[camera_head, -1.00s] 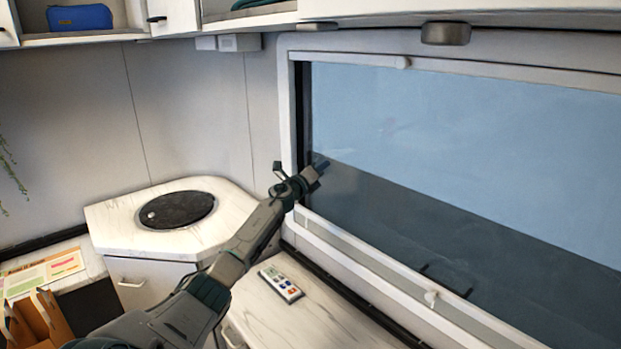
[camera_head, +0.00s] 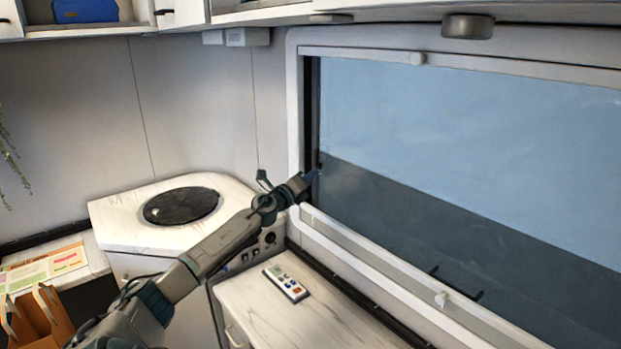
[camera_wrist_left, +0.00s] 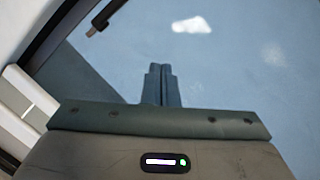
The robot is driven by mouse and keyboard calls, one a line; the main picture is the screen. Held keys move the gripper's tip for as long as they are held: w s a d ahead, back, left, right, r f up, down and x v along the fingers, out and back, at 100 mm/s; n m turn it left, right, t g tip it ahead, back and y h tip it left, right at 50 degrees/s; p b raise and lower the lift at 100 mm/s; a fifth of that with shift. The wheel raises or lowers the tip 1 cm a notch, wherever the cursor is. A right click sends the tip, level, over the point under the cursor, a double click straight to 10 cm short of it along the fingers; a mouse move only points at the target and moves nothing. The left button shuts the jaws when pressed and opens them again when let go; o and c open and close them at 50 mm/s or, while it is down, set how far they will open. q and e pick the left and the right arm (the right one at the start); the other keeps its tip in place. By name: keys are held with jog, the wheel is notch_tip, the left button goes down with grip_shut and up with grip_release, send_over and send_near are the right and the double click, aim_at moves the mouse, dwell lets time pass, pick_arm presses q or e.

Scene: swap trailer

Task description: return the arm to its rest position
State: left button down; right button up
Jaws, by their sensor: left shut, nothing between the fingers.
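My left arm reaches in from the lower left in the head view, and its gripper (camera_head: 312,177) is in front of the left edge of the window (camera_head: 460,150). In the left wrist view the two fingers of the gripper (camera_wrist_left: 161,84) lie side by side, shut, with nothing between them. Behind them that view shows mostly the blue window pane (camera_wrist_left: 240,60). My right gripper is not in view.
A corner counter (camera_head: 125,225) with a round dark plate (camera_head: 181,206) is behind the arm. A brown box (camera_head: 38,318) stands at lower left. Cabinets with a blue pouch (camera_head: 85,11) hang above.

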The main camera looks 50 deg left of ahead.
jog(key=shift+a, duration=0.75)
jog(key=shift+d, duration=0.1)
